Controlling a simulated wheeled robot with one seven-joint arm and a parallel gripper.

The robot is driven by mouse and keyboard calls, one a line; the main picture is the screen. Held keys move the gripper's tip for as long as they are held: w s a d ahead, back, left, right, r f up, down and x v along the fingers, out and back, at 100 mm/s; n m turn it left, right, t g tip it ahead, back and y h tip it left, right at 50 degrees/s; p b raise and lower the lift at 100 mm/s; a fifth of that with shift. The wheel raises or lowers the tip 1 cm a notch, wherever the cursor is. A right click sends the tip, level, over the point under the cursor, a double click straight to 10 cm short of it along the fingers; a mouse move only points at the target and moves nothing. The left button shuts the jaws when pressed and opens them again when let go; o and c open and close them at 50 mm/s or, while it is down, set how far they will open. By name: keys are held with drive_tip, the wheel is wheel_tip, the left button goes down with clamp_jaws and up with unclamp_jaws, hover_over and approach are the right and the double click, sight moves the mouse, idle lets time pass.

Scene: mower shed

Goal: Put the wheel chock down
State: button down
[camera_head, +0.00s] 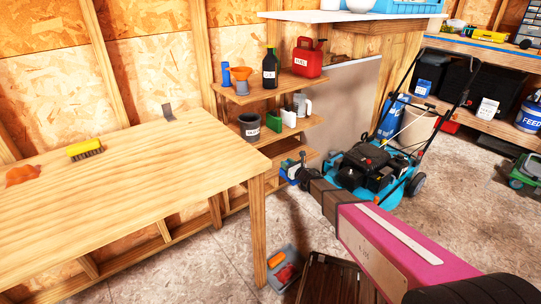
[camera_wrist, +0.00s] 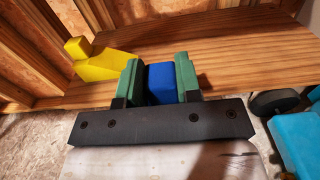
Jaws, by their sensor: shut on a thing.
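My gripper (camera_wrist: 158,82) has its green-padded fingers closed on the two sides of a blue block, the wheel chock (camera_wrist: 160,84). Only the chock's near end and top show between the fingers. In the head view my gripper (camera_head: 291,172) is at the front of the lowest visible shelf, with a bit of blue at its tip. In the wrist view the held chock is over the wooden shelf board (camera_wrist: 245,50); I cannot tell whether it touches the board. A yellow wedge-shaped piece (camera_wrist: 103,62) lies on that board, left of my fingers and apart from them.
The blue mower (camera_head: 370,170) stands close to the right of my gripper; its wheel (camera_wrist: 275,102) shows in the wrist view. A workbench (camera_head: 150,165) fills the left. The shelves above hold a grey pot (camera_head: 249,127) and bottles. A grey bin (camera_head: 285,268) is on the floor.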

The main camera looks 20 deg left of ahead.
drive_tip(key=x, duration=1.5)
drive_tip(key=shift+w+a, duration=0.15)
drive_tip(key=shift+w, duration=0.1)
drive_tip(key=shift+f, duration=0.3)
drive_tip(key=shift+f, duration=0.1)
drive_tip(key=c, duration=0.8)
unclamp_jaws()
